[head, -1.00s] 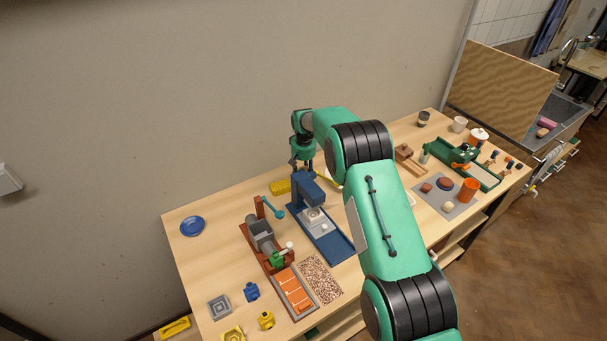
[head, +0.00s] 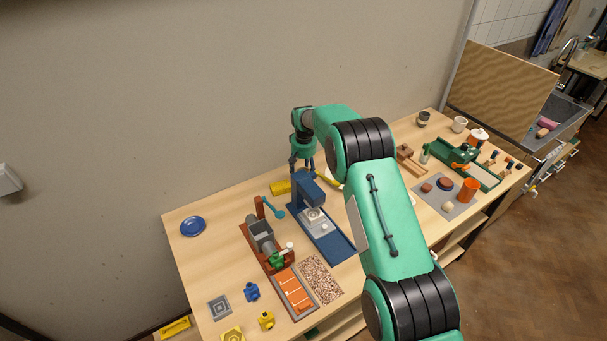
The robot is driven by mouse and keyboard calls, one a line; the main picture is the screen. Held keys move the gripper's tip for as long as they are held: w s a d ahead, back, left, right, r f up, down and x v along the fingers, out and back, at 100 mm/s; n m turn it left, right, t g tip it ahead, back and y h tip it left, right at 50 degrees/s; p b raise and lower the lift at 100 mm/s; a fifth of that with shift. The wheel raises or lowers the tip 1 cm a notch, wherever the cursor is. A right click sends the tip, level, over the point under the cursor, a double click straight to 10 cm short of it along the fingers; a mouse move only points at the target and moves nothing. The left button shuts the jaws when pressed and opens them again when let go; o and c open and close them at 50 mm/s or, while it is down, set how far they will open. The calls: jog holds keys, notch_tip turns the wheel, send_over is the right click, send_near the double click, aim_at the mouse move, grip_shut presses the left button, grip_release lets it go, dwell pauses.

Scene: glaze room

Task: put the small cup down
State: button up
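My gripper (head: 302,164) points down at the back of the table, just behind the blue press (head: 308,200). Its dark fingers stand apart, and no cup shows between them; the space below the fingertips is partly hidden by the press. I cannot tell which cup is the small cup. A dark cup (head: 423,119) and a pale cup (head: 459,124) stand upright at the far right of the table. An orange cup (head: 468,190) stands on a grey mat (head: 455,208).
A yellow block (head: 280,187) lies left of my gripper, and a white round thing is half hidden behind my arm. A red-brown machine (head: 265,245) stands left of the press. A blue plate (head: 192,226) lies at the left; bare table (head: 215,260) surrounds it.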

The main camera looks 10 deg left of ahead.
notch_tip(320, 180, up, 11)
jog(key=shift+s, duration=0.4)
jog(key=shift+d+f, duration=0.1)
jog(key=shift+d, duration=0.05)
dwell(0.7)
